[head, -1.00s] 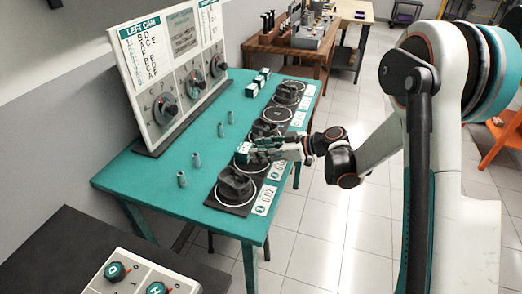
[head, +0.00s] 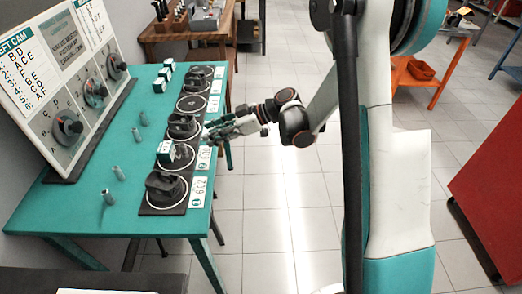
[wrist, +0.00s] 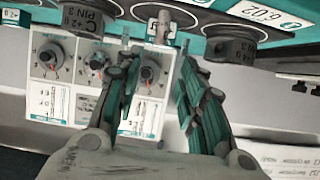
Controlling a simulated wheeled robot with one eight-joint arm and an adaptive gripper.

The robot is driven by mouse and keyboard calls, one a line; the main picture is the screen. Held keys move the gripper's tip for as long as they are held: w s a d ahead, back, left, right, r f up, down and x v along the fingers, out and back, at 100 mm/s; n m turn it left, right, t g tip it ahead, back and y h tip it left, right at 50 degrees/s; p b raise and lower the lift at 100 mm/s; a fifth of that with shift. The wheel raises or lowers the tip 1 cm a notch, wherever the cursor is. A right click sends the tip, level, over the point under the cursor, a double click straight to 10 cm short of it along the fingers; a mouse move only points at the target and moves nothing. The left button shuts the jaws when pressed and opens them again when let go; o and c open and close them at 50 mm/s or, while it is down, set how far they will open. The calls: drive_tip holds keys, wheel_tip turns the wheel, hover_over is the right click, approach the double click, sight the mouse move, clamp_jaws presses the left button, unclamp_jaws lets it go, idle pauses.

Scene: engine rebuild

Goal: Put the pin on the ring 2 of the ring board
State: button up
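The black ring board (head: 148,208) lies along the right edge of the teal table. The nearest ring holds a dark piston (head: 165,187). On the second ring stands a small teal-and-white block (head: 165,150). Several slim grey cylinders that look like pins (head: 118,172) stand on the table left of the board; I cannot tell which is meant. My gripper (head: 212,128) is off the board's right edge, apart from the block. In the wrist view its fingers (wrist: 160,95) are spread, with nothing seen held. A small grey cylinder (wrist: 163,27) shows beyond them.
Further dark pistons stand on the third ring (head: 182,126) and the far ring (head: 197,80); the fourth ring (head: 194,103) is empty. Three teal-and-white blocks (head: 164,72) stand at the table's far end. A dial panel (head: 75,90) lines the left side.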

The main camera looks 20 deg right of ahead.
drive_tip(key=s+d+r+m+h, duration=0.3)
drive_tip(key=s+m+h, duration=0.1)
drive_tip(key=s, duration=0.5)
drive_tip(key=s+d+r+m+t+h, duration=0.1)
drive_tip(key=s+d+r+m+h, duration=0.2)
drive_tip(key=s, duration=0.6)
drive_tip(key=s+d+r+m+t+h, duration=0.1)
drive_tip(key=s+d+r+m+h, duration=0.2)
drive_tip(key=s, duration=0.6)
wheel_tip(320, 180, up, 2)
drive_tip(key=m+h, duration=0.2)
drive_tip(key=m, duration=0.1)
